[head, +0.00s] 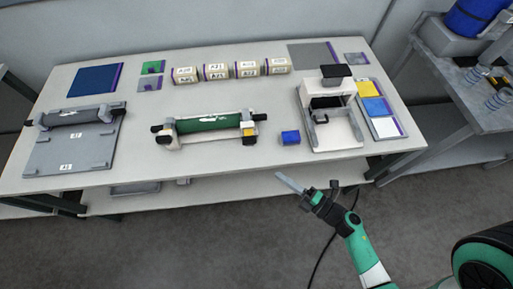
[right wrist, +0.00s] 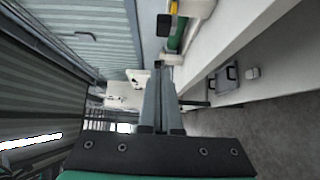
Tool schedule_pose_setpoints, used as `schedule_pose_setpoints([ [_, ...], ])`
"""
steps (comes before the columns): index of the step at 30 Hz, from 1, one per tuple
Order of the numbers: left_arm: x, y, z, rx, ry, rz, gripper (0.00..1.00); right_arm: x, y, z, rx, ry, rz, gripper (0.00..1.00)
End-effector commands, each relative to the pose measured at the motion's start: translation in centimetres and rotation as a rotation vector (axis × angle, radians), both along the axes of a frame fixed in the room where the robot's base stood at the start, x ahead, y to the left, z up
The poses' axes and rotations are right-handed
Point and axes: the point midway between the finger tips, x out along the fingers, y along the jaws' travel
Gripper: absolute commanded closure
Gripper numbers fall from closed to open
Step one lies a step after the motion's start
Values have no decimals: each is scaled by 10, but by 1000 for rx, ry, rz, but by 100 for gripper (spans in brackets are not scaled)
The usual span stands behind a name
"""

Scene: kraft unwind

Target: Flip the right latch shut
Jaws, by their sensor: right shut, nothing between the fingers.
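A green roll (head: 210,123) lies across a white stand on the table, with black shaft ends sticking out on both sides. The right latch (head: 249,137), with a yellow-orange part, is at the roll's right end. The latch's yellow patch (right wrist: 174,7) and the green roll (right wrist: 177,30) also show at the top of the right wrist view. Whether the latch is open or shut is too small to tell. My right gripper (head: 280,176) is shut and empty, in front of the table's front edge, to the right of the latch and apart from it. My left gripper is not in view.
A blue block (head: 290,137) lies right of the stand. A white machine (head: 330,115) with a black top stands further right. A grey board with a dark roll (head: 70,117) is at the left. Several labelled rolls (head: 216,72) sit behind. Bare table lies along the front edge.

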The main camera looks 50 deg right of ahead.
Motion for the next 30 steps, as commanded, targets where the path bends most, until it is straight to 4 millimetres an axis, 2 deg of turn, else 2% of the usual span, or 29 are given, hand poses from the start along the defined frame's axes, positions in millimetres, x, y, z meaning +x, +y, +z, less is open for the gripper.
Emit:
schedule_pose_setpoints([
  [8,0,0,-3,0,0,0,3,10,0,0,-2,-4,5,100],
  [11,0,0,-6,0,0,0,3,24,2,0,-3,-4,8,100],
  [22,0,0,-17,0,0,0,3,103,3,0,-2,-5,5,100],
  [25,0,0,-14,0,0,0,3,116,-12,2,-2,-5,-3,100],
  [30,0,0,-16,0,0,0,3,128,-23,1,-1,-3,-1,100],
])
